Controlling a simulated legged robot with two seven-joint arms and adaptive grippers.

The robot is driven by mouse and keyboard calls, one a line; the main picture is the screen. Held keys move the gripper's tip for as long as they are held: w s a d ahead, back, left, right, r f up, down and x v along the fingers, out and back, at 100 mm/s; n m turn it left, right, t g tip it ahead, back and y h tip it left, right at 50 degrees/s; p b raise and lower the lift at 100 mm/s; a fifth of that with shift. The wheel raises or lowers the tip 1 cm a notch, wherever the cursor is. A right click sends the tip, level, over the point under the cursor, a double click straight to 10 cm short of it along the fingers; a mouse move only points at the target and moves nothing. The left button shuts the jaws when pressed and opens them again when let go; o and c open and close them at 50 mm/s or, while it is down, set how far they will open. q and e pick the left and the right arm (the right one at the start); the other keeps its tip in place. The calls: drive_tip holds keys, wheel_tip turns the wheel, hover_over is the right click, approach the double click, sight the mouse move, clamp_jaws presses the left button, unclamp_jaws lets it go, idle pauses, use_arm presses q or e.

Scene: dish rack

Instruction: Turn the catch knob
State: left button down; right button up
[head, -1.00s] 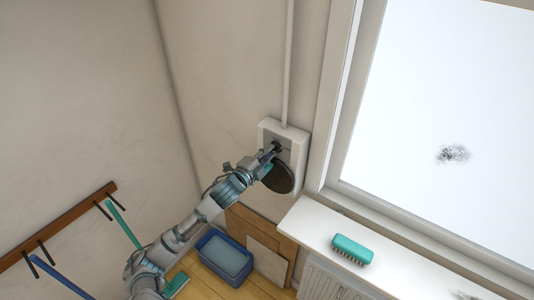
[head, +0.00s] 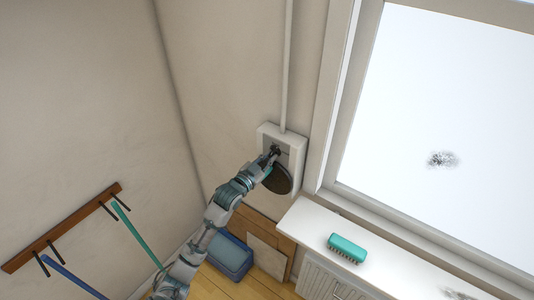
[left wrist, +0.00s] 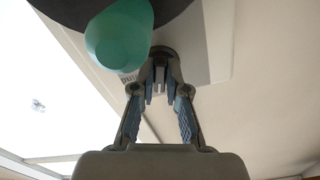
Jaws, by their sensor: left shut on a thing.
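The catch knob (head: 276,150) is a small dark piece on a white wall box (head: 297,143). My left gripper (head: 272,156) is at the front of this box and shut on the knob. In the left wrist view the fingertips (left wrist: 160,85) close around the dark knob (left wrist: 161,58), with its round base behind them. A dark round disc (head: 281,181) sits at the lower part of the box, just below the gripper. A teal rounded part (left wrist: 120,38) stands close beside the fingers and hides part of the box. My right gripper is not in view.
A white pipe (head: 287,70) runs up from the box. To the right are a window (head: 440,90) and a sill (head: 310,222) with a teal brush (head: 348,248). A blue tub (head: 230,255) stands below. A peg rail (head: 65,228) holds long handles at left.

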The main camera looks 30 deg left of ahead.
use_arm(q)
drive_tip(key=shift+r+n+p, duration=0.4)
drive_tip(key=shift+r+n, duration=0.1)
drive_tip(key=shift+n, duration=0.1)
drive_tip(key=shift+r+n+p, duration=0.15)
drive_tip(key=shift+n+p, duration=0.45)
drive_tip(key=shift+p, duration=0.05)
drive_tip(key=c, duration=1.5)
unclamp_jaws()
drive_tip(key=o, duration=0.4)
drive_tip(key=shift+c, duration=0.2)
drive_tip(key=shift+f, duration=0.35)
drive_tip(key=shift+f, duration=0.1)
